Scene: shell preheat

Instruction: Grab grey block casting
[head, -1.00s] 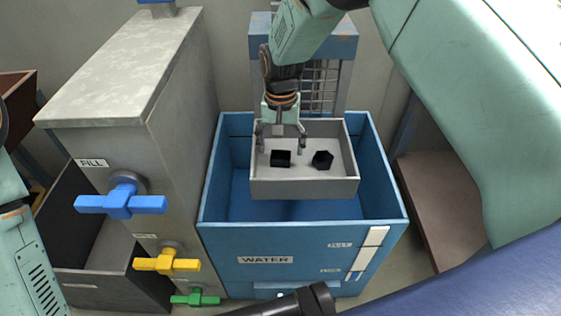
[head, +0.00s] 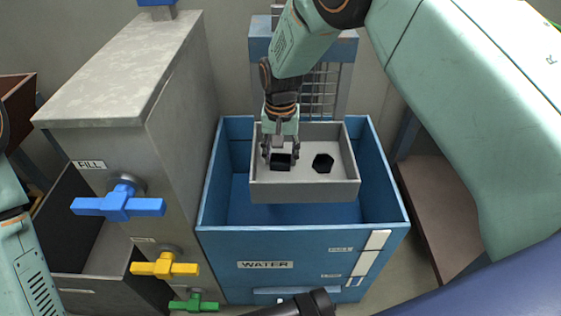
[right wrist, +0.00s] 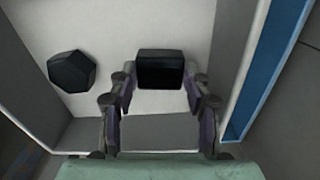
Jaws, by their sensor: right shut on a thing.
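The block casting (head: 282,162), very dark in these views, lies in the left part of a grey tray (head: 305,190). It also shows in the right wrist view (right wrist: 161,68). My right gripper (head: 280,154) reaches down into the tray with its fingers on both sides of the block and is shut on it. The block still appears to be at the tray floor. A dark six-sided casting (head: 323,163) lies apart, to the right of the block in the head view. It shows at the left in the right wrist view (right wrist: 72,71).
The tray sits within the open top of a blue tank (head: 225,238) labelled WATER. A grey cabinet (head: 120,75) with blue (head: 118,203), yellow (head: 165,265) and green (head: 194,303) handles stands left. The tray walls stand close around the gripper.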

